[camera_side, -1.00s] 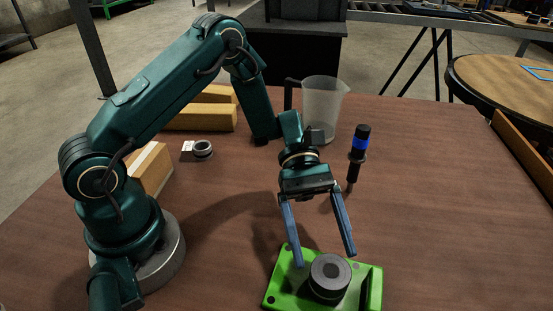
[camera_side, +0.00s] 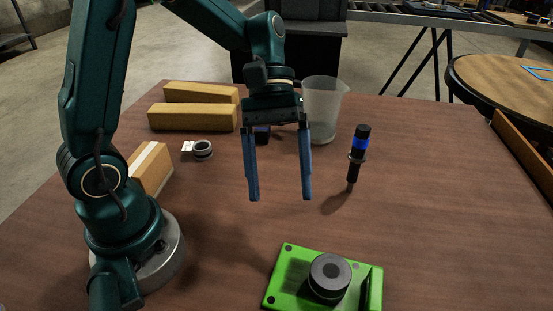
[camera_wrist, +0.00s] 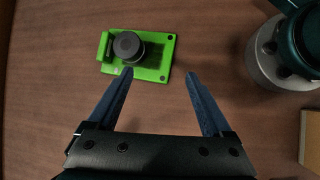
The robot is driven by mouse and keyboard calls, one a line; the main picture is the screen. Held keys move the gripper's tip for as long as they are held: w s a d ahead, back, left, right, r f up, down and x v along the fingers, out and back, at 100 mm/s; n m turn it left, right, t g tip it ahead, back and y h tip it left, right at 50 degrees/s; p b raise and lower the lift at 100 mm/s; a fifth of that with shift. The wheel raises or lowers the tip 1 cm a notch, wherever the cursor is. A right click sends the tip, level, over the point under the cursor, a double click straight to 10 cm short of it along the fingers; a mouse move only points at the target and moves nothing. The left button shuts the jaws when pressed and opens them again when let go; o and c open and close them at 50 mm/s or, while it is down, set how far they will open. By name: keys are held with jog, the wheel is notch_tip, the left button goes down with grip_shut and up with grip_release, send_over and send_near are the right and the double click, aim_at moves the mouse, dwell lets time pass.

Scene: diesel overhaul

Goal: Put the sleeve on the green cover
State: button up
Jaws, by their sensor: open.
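The green cover (camera_side: 352,294) lies flat on the table at the front right. A dark, short cylinder with a grey ring-shaped top, which looks like the sleeve (camera_side: 329,274), sits upright on it near its middle. In the wrist view the cover (camera_wrist: 157,70) and the cylinder (camera_wrist: 128,46) show at the upper left. Whether the cylinder sits fully down cannot be told. My gripper (camera_side: 281,199) is open and empty, its blue fingers pointing down, raised behind and left of the cover. Its fingers (camera_wrist: 159,73) are apart from the cylinder.
A small grey ring with a white tag (camera_side: 203,149) lies at the left. Yellow blocks (camera_side: 192,117) lie behind it. A clear beaker (camera_side: 322,112) and a black-and-blue tool (camera_side: 359,155) stand at the back and right. The table's middle is clear.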

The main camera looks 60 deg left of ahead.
jog(key=s+a+r+m+t+y, duration=0.4)
jog(key=s+a+m+t+y, duration=0.1)
jog(key=m+t, duration=0.3)
jog(key=shift+s+a+t+y, duration=0.3)
jog(key=shift+a+t+y, duration=0.1)
jog(key=shift+a+y, duration=0.25)
